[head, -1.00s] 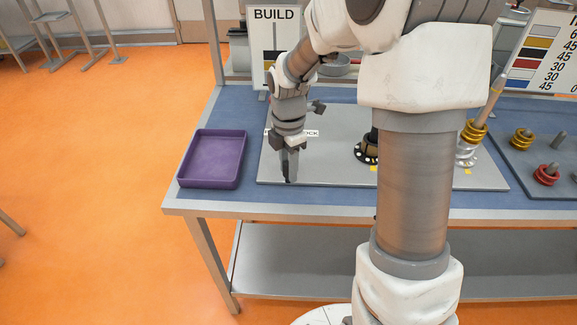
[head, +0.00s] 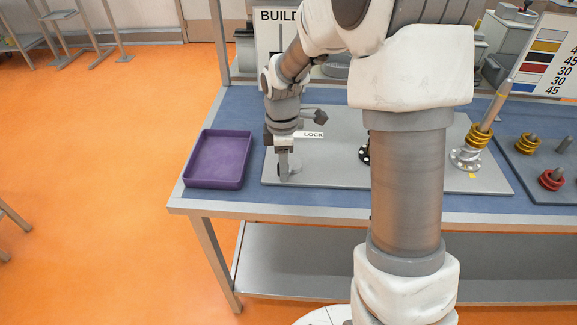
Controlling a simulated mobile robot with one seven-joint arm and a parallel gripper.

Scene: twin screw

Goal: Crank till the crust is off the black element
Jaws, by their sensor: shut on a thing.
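My gripper (head: 284,174) points down at the left part of the grey plate (head: 335,172), just below the LOCK label (head: 313,134). Its fingers are closed on a small grey knob-like piece (head: 295,167), which the fingers partly hide. The black element (head: 364,155), a dark round part with pale dots on its flange, sits mid-plate and is mostly hidden behind my arm. I cannot make out any crust on it. No crank handle can be clearly told apart.
A purple tray (head: 218,158) stands left of the plate. A tilted post with gold rings (head: 480,136) stands at the plate's right end. A second board with gold rings (head: 528,144) and red rings (head: 551,179) lies further right. A BUILD sign (head: 277,17) stands behind.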

